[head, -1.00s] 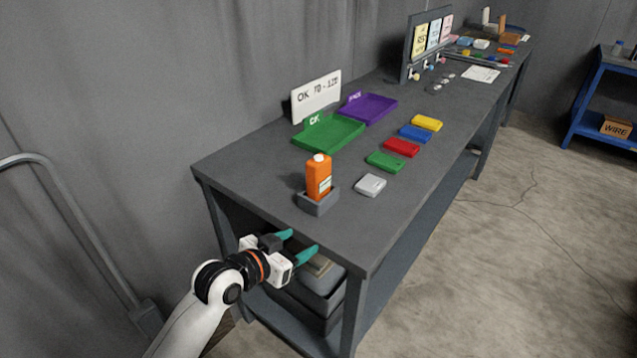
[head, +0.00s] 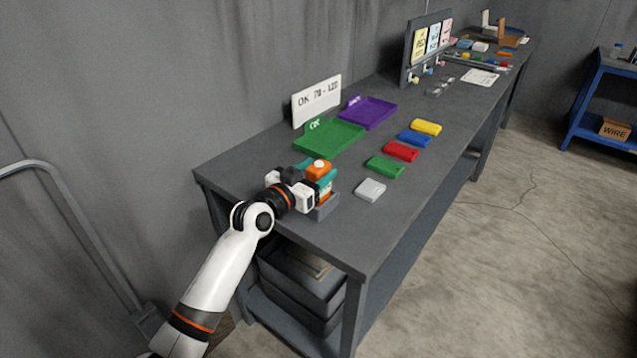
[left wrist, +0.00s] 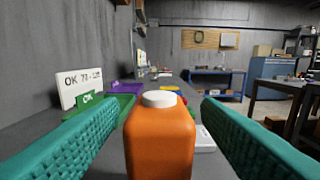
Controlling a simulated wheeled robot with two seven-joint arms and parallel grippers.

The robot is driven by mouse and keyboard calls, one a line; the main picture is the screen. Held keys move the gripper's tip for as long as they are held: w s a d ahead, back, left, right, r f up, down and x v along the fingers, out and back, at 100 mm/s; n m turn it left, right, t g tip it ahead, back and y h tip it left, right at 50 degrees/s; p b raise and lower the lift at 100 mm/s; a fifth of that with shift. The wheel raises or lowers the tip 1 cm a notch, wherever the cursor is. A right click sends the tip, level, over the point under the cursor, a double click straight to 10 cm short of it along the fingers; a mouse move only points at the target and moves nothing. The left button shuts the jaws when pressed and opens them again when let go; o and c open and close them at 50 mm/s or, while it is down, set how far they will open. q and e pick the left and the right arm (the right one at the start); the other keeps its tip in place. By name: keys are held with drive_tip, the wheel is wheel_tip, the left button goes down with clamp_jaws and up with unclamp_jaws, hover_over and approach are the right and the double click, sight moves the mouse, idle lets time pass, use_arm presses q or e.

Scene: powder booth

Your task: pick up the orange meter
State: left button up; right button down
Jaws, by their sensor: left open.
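In the left wrist view the meter (left wrist: 160,140) stands between the two open fingers, with a visible gap on each side. The meter's lower part is mostly hidden behind the gripper in the head view. My right gripper is in neither view.
On the grey table (head: 290,228) are a green tray (head: 335,136), a purple tray (head: 368,112), a white sign (head: 316,100) and a row of coloured blocks, including a light grey one (head: 370,190) close to the holder. A wall (head: 130,90) runs along the left.

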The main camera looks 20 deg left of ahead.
sight(324, 161)
use_arm(q)
drive_tip(key=x, duration=0.3)
drive_tip(key=shift+w, duration=0.2)
drive_tip(key=shift+s, duration=0.1)
drive_tip(key=c, duration=1.1)
